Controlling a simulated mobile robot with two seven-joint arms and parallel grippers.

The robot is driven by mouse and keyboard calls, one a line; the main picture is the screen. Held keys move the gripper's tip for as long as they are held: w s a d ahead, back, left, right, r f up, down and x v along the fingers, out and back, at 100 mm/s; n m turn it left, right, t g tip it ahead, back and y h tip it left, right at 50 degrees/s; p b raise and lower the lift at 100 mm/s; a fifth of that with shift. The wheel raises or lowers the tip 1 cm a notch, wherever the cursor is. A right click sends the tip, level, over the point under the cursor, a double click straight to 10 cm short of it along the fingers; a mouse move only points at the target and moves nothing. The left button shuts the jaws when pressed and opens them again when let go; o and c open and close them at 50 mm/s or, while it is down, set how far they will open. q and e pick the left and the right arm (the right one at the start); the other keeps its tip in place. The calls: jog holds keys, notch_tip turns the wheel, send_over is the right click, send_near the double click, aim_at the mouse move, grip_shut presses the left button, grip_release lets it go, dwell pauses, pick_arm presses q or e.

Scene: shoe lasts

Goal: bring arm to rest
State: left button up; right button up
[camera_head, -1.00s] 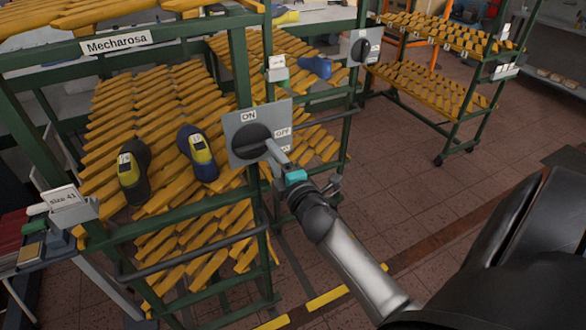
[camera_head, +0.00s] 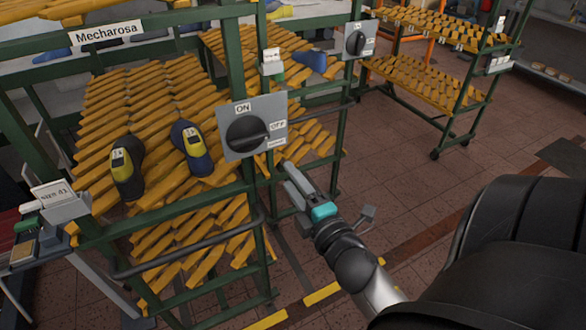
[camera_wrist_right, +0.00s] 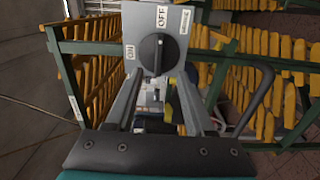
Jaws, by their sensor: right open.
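A grey switch panel (camera_head: 280,108) with a black rotary knob (camera_head: 247,133) is fixed to the green rack's post. The knob's handle points towards the OFF label (camera_head: 278,125). My right gripper (camera_head: 287,175) is in front of and below the panel, apart from the knob, open and empty. In the right wrist view the knob (camera_wrist_right: 155,54) shows beyond the two spread fingers of my right gripper (camera_wrist_right: 158,85), with its bar in line with the OFF label. My left gripper is not in view.
A second panel (camera_head: 360,40) is behind. Another rack (camera_head: 465,85) stands at the back right. The brown tiled floor (camera_head: 410,170) between is clear.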

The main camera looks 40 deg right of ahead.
dwell(0.4)
jog(key=s+a+f+m+g+y+b, duration=0.1)
jog(key=s+a+f+m+g+b, duration=0.15)
jog(key=f, duration=1.05)
jog(key=s+a+f+m+g+y+b, duration=0.1)
jog(key=s+a+f+m+g+b, duration=0.15)
jog(key=f, duration=1.05)
jog(key=s+a+f+m+g+y+b, duration=0.1)
jog(key=s+a+f+m+g, duration=0.15)
jog(key=f, duration=0.95)
jog(key=s+a+f+m+g+b, duration=0.2)
jog(key=s+f+g, duration=0.2)
jog(key=s+f, duration=0.7)
jog(key=s+a+f+m+g+y+b, duration=0.1)
jog(key=s+f+g, duration=0.4)
jog(key=s+f, duration=0.5)
jog(key=s+a+m+b, duration=0.1)
jog(key=s+m+b, duration=0.1)
jog(key=s, duration=0.2)
jog(key=shift+s+a+f+b, duration=0.15)
jog(key=shift+s+f+b, duration=0.05)
jog(key=shift+f+b, duration=0.15)
